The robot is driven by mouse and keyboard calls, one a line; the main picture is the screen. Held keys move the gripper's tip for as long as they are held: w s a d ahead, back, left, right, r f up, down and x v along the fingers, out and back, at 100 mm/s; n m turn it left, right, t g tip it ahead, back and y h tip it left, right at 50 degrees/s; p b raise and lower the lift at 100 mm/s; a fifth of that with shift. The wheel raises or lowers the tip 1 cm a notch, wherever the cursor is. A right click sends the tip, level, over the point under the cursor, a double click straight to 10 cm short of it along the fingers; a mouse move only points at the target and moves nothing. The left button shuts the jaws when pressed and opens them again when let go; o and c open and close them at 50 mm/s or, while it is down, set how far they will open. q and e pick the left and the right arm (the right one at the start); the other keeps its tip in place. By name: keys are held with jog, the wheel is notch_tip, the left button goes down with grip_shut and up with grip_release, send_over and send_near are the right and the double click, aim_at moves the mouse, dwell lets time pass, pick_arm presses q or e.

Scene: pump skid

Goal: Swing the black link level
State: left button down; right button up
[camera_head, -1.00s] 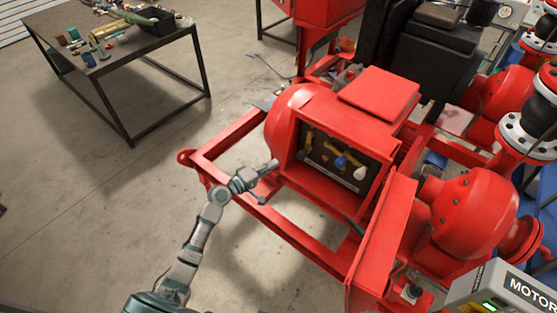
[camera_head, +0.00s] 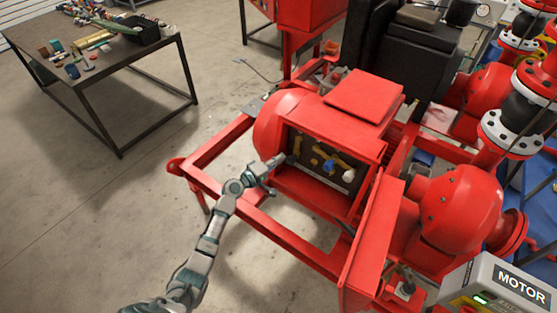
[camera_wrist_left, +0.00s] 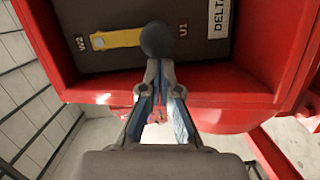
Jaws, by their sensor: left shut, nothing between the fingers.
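The black link shows in the left wrist view as a flat brass bar (camera_wrist_left: 115,39) with a dark round knob (camera_wrist_left: 157,40) at one end, between the W2 and U1 marks. In the head view its bar (camera_head: 297,145) stands roughly upright at the left of the open red terminal box (camera_head: 372,145). My left gripper (camera_head: 281,159) is at the box's left side; in the wrist view its fingertips (camera_wrist_left: 160,64) are shut and empty, right at the knob, which hides where they meet it. I cannot tell whether they touch. My right gripper is out of view.
A blue-knobbed link (camera_head: 329,167) and a white-knobbed link (camera_head: 348,176) sit to the right on the same dark panel. The box's red rim (camera_wrist_left: 225,98) lies close under the fingers. A workbench (camera_head: 105,70) stands far left.

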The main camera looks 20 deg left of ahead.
aim_at(290, 164)
pick_arm(q)
jog(key=shift+s+d+f+n, duration=0.15)
jog(key=shift+d+f+n, duration=0.15)
jog(key=shift+n, duration=0.3)
jog(key=shift+s+d+f+n+b, duration=0.15)
jog(key=shift+d+n+b, duration=0.25)
jog(key=shift+n, duration=0.2)
jog(key=shift+s+d+n+t, duration=0.15)
jog(key=shift+d+n+t, duration=0.15)
jog(key=shift+d+n, duration=0.4)
jog(key=shift+s+d+n+h, duration=0.3)
jog(key=shift+d+n, duration=0.1)
jog(key=shift+n, duration=0.6)
jog(key=s+d+r+n+t+y+p, duration=0.1)
jog(key=s+d+r+n+t+p, duration=0.1)
jog(key=d+n, duration=0.4)
notch_tip(290, 164, up, 2)
jog(key=n+p, duration=0.1)
jog(key=n, duration=0.2)
jog(key=shift+d+r+t+p, duration=0.15)
jog(key=shift+r+t+p, duration=0.05)
jog(key=shift+t+p, duration=0.1)
jog(key=shift+r, duration=0.15)
